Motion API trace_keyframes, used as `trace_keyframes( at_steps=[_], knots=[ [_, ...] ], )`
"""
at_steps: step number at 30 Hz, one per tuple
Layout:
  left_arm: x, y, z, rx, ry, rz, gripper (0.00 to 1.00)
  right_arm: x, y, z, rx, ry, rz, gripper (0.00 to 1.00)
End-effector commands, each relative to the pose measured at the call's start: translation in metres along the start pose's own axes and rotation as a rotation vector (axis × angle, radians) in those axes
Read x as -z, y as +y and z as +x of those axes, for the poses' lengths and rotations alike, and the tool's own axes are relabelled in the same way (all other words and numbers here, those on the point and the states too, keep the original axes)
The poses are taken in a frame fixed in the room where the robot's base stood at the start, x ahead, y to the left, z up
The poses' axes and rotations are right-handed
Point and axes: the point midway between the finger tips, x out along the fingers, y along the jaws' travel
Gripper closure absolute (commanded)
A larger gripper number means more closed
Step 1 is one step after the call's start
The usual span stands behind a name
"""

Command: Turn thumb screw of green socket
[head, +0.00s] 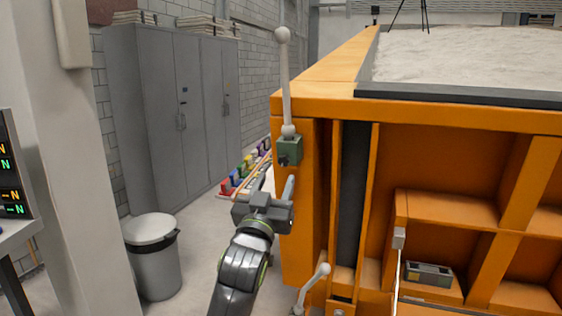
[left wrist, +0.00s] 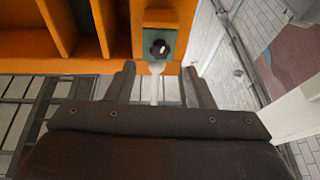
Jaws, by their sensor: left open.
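The green socket (head: 291,149) is a small block on the left corner post of the orange sandbed frame. A pale lever rod (head: 287,85) with a ball end stands up from it. Its thumb screw (head: 283,161) is a small dark knob on the socket's face. In the left wrist view, the green socket (left wrist: 151,37) and the dark thumb screw with a light mark (left wrist: 160,48) lie just beyond the fingertips. My left gripper (head: 289,188) is open below the socket in the head view, apart from the screw. It also shows in the left wrist view (left wrist: 158,70), with nothing gripped.
The orange sandbed frame (head: 330,80) fills the right side. A second pale lever (head: 315,285) is low on it. A grey bin (head: 153,262) and grey cabinets (head: 165,110) stand to the left. Several coloured items (head: 240,172) line the wall. Floor between bin and frame looks clear.

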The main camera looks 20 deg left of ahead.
Motion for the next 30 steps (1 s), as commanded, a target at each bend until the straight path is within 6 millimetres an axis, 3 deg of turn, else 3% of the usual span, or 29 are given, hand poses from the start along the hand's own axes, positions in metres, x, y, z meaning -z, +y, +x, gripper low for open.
trace_keyframes(
  at_steps=[3,9,23,30],
  knots=[
    [0.002,0.0,0.023,0.0,-0.001,0.003,0.52,0.001,0.001,-0.009,0.0,0.0,0.0,0.52],
    [0.001,0.0,0.047,0.0,0.0,0.002,0.52,0.001,-0.001,-0.015,0.002,0.0,0.001,0.52],
    [0.0,0.0,0.057,0.0,0.0,0.0,0.52,0.002,-0.005,-0.017,0.008,0.0,0.003,0.52],
    [0.0,0.0,0.057,0.0,0.0,0.0,0.81,0.002,-0.004,-0.017,0.007,0.0,0.003,0.52]
  ],
)
